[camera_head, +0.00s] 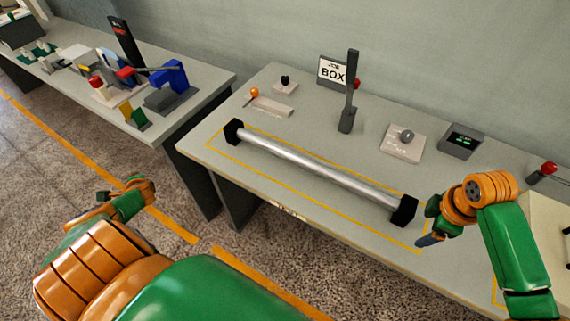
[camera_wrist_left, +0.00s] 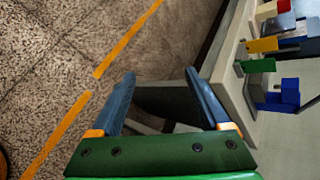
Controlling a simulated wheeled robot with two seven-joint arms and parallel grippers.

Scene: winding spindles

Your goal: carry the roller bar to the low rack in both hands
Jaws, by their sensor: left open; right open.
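The roller bar (camera_head: 315,168) is a long silvery cylinder with a black block at each end. It lies diagonally across the grey table, inside a yellow outlined rectangle. I cannot tell whether the black blocks are part of the bar or supports. My right gripper (camera_head: 430,239) is open and empty, just right of the bar's right end block and apart from it. My left gripper (camera_head: 101,197) is over the floor left of the table, well away from the bar. The left wrist view shows its two blue fingers (camera_wrist_left: 160,78) spread with nothing between them. I cannot identify the low rack.
A second table (camera_head: 210,72) at the left holds several coloured parts. Floor between is clear.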

